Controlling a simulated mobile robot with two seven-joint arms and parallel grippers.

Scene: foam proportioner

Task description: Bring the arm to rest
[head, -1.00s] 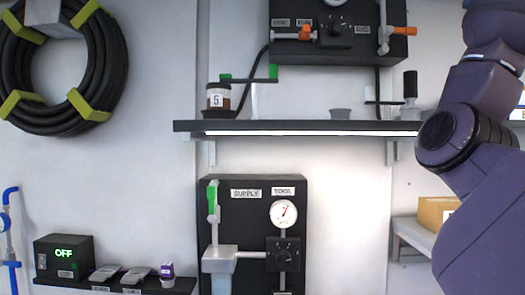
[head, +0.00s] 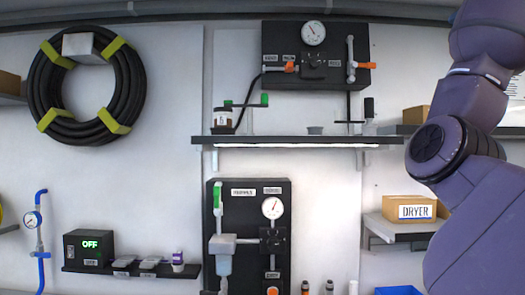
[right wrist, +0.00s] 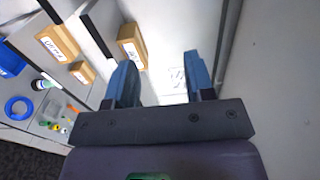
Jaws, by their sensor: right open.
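My right arm (head: 455,150) rises along the right side of the head view, bent at a dark joint. Its gripper is outside the head view. In the right wrist view my right gripper (right wrist: 160,82) is open, with two blue fingers apart and nothing between them. Beyond the fingers is a pale wall. My left gripper and left arm are in neither view.
A lit shelf (head: 290,140) with a jar (head: 222,118) crosses the wall. A supply panel (head: 248,235) with a gauge hangs below it. A "DRYER" box (head: 409,208) stands on a right shelf. Boxes (right wrist: 58,43) also show in the right wrist view.

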